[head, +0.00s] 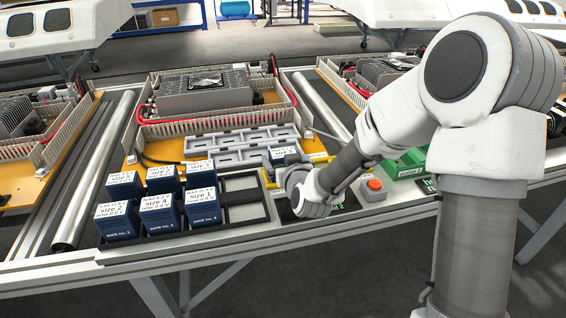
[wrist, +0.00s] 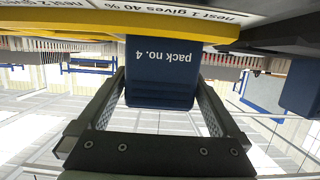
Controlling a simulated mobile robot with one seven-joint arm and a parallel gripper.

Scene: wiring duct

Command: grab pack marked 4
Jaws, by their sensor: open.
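Pack 4 is a dark blue block with "pack no. 4" on its face, upside down in the wrist view (wrist: 162,70). It sits at the yellow-edged nest strip (wrist: 60,22). In the head view a blue pack with a white top (head: 285,154) stands in the nest area just beyond my wrist, probably the same one. My gripper (wrist: 160,88) is open, with one finger on each side of pack 4. Small gaps seem to show beside the pack; contact is not clear. In the head view my wrist hides the fingers.
Several blue packs with white size labels (head: 158,212) stand in the black tray (head: 240,183) at left, whose right-hand cells are empty. A red button box (head: 374,188) and green block (head: 405,165) stand right of my wrist.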

